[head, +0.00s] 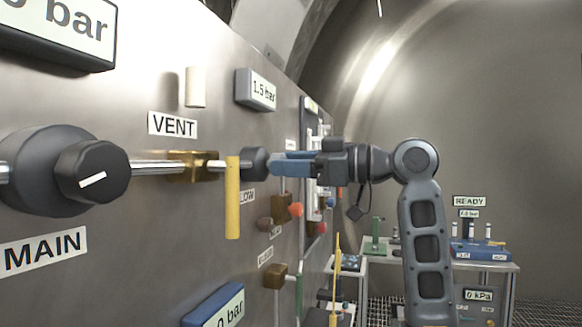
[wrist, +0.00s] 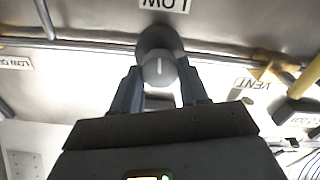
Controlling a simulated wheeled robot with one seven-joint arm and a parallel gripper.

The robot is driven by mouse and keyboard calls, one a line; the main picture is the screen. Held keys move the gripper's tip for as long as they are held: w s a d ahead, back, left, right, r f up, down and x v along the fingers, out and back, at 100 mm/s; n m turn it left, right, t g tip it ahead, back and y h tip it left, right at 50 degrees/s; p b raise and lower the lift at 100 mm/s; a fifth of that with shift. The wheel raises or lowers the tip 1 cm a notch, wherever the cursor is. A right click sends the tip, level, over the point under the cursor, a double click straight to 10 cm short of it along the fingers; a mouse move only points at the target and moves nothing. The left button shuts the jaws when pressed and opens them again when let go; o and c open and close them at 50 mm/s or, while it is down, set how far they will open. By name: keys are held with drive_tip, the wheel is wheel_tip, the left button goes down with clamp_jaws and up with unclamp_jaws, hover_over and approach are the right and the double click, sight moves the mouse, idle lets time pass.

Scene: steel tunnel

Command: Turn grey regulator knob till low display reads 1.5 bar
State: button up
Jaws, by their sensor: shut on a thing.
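The grey regulator knob (head: 254,163) sticks out from the steel panel, above the LOW label (head: 247,196). In the wrist view the knob (wrist: 158,66) shows its round face with a short pale pointer line. My gripper (head: 275,164) reaches it from the right, and its blue fingers are shut on the knob. In the wrist view my gripper's fingers (wrist: 157,92) stand on either side of the knob. The low display (head: 263,91), a grey box above the knob, reads 1.5 bar.
The yellow vent handle (head: 232,198) hangs just left of the knob. A large black MAIN knob (head: 92,171) is further left, joined by a pipe. A red knob (head: 296,210) lies below my gripper. A bench (head: 500,266) stands at the back right.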

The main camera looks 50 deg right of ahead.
drive_tip(key=o, duration=1.1)
drive_tip(key=shift+c, duration=0.2)
drive_tip(key=b+v, duration=0.1)
drive_tip(key=v, duration=0.7)
drive_tip(key=shift+b, duration=0.3)
drive_tip(key=shift+w, duration=0.1)
